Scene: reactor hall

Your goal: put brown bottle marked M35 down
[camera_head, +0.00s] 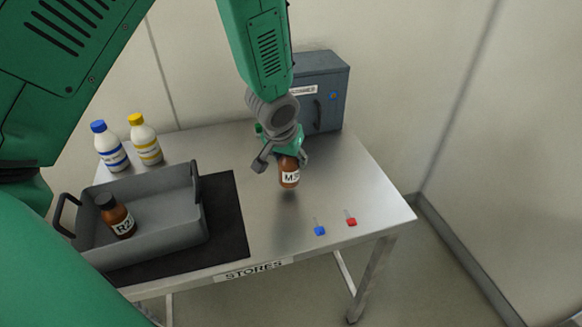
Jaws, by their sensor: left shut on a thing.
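The brown bottle marked M35 (288,174) has a white label with part of its marking showing. My left gripper (283,160) is shut on its upper part and holds it upright, or nearly so, over the bare middle of the steel table (347,196). A dark shadow lies on the table just below the bottle; it looks close to the surface, but I cannot tell whether it touches. The bottle's cap is hidden by the gripper. My right gripper is not in view.
A grey tray (168,239) on a black mat (228,215) holds a brown bottle (122,222). Two white bottles, blue-capped (110,148) and yellow-capped (146,143), stand behind it. A grey cabinet (325,98) stands at the back. Blue (320,230) and red (351,218) tagged items lie front right.

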